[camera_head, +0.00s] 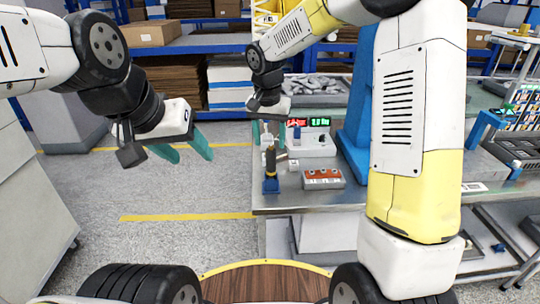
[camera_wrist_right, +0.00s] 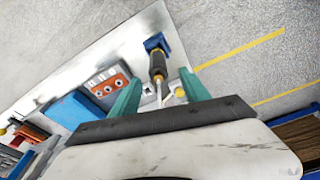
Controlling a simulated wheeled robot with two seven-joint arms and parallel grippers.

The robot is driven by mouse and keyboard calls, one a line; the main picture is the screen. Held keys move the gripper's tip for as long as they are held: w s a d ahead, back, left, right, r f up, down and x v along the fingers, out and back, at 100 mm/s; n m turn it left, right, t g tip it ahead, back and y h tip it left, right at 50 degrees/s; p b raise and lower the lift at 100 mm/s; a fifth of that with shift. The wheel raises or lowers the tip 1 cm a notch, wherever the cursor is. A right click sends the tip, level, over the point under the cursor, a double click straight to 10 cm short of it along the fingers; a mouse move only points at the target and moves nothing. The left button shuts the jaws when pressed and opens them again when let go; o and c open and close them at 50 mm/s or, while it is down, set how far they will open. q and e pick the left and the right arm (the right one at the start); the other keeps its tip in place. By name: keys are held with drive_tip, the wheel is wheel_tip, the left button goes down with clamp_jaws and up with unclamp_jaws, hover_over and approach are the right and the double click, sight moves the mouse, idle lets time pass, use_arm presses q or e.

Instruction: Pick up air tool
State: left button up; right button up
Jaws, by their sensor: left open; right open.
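The air tool (camera_head: 271,162), which looks like a dark, slim upright tool with a yellow part, stands in a blue holder (camera_head: 271,186) near the left edge of the metal bench. In the right wrist view, the air tool (camera_wrist_right: 158,66) shows just past and between the green fingertips. My right gripper (camera_head: 265,130) is open and empty, above the tool; I cannot tell the exact gap. It also shows in the right wrist view (camera_wrist_right: 160,80). My left gripper (camera_head: 186,146) is open and empty, left of the bench over the floor.
An orange-and-grey breaker block (camera_head: 323,178) lies right of the tool. Behind it sits a white meter box (camera_head: 312,142) with red and green displays. A blue stand (camera_head: 355,120) rises on the bench (camera_head: 305,201). The floor (camera_head: 175,185) left of the bench is clear.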

sight(271, 158)
drive_tip(key=f, duration=0.5)
drive_tip(key=w+f, duration=0.1)
drive_tip(key=f, duration=0.2)
drive_tip(key=shift+w+d, duration=0.1)
drive_tip(key=shift+d, duration=0.15)
drive_tip(key=shift+r, duration=0.1)
clamp_jaws()
